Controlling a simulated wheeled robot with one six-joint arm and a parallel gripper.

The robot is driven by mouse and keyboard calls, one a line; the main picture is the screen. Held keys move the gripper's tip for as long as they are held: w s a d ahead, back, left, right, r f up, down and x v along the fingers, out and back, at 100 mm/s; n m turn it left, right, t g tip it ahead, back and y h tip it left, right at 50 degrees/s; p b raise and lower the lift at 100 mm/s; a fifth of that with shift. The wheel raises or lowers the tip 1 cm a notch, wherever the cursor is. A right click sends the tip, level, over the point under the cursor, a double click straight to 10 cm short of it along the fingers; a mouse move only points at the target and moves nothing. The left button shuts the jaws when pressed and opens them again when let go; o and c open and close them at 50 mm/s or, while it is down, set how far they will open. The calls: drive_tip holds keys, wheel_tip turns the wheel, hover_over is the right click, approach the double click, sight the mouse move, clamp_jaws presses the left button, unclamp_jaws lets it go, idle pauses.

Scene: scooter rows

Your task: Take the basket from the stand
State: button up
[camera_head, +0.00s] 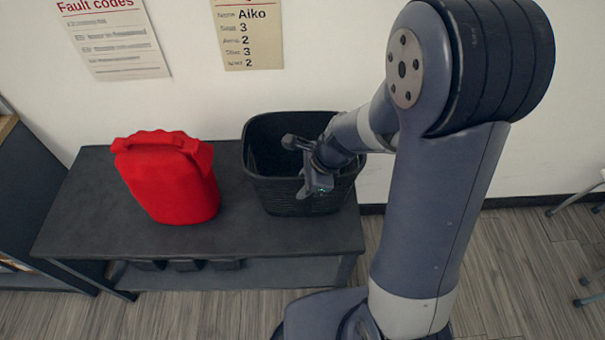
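The black basket (259,160) stands upright on the right end of the dark stand (90,222). It looks empty where its inside shows. My gripper (294,168) is at the basket's front right, with one finger over the opening and one outside the front wall. The near rim seems to lie between the fingers, but I cannot tell whether they are closed on it. My wrist and forearm hide the basket's right side and part of its rim.
A red jerrycan (170,180) stands on the stand left of the basket, with a gap between them. Several dark items (187,265) sit on the lower shelf. A wall with posters (113,38) is close behind.

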drive_tip(key=shift+c, duration=0.4)
clamp_jaws()
idle(1.1)
